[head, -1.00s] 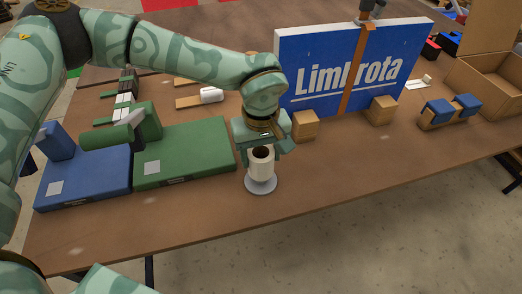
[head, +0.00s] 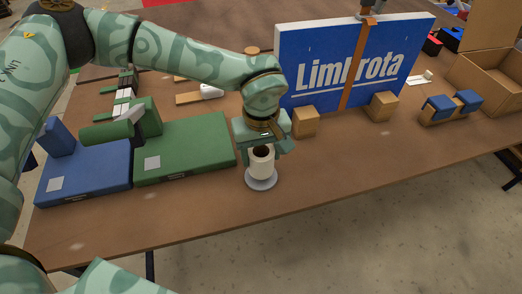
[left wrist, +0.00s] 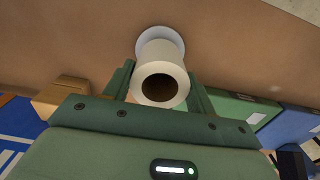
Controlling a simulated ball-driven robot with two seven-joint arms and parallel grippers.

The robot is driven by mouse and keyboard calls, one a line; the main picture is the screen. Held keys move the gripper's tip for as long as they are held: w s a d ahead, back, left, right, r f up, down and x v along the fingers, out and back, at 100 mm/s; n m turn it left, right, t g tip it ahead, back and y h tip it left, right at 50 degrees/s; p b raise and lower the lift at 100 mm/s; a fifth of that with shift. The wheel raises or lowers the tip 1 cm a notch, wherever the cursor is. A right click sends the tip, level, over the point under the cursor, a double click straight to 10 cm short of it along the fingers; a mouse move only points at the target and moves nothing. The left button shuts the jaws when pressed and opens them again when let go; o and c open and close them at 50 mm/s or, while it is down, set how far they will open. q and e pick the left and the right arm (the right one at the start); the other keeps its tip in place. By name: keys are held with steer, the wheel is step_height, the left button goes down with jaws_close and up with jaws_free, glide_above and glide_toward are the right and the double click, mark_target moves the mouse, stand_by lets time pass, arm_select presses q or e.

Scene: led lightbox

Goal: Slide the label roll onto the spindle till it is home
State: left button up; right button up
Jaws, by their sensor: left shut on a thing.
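The label roll (head: 262,164) is a white cylinder with a dark round hole in its upper end. It stands roughly upright between the fingers of my left gripper (head: 264,148), which is shut on it. In the left wrist view the roll (left wrist: 159,83) shows between the two green fingers (left wrist: 160,90). A pale round base (head: 261,184) lies on the table directly under the roll, and its rim shows in the left wrist view (left wrist: 152,33). No spindle post shows; the roll hides the base's middle. I cannot tell whether the roll touches the base. My right gripper is not in view.
A green case (head: 190,148) and a blue case (head: 85,178) lie left of the roll. A blue Limbrota panel (head: 325,55) stands behind, with wooden blocks (head: 306,122) in front. An open cardboard box (head: 490,75) is at right. The table's front right is clear.

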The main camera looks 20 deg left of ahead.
arm_select(q)
steer(key=shift+f+b, duration=0.5)
steer(key=shift+f, duration=0.9)
steer(key=o, duration=1.2)
steer(key=shift+r, duration=0.1)
step_height(320, 180, up, 8)
steer(key=p, duration=0.6)
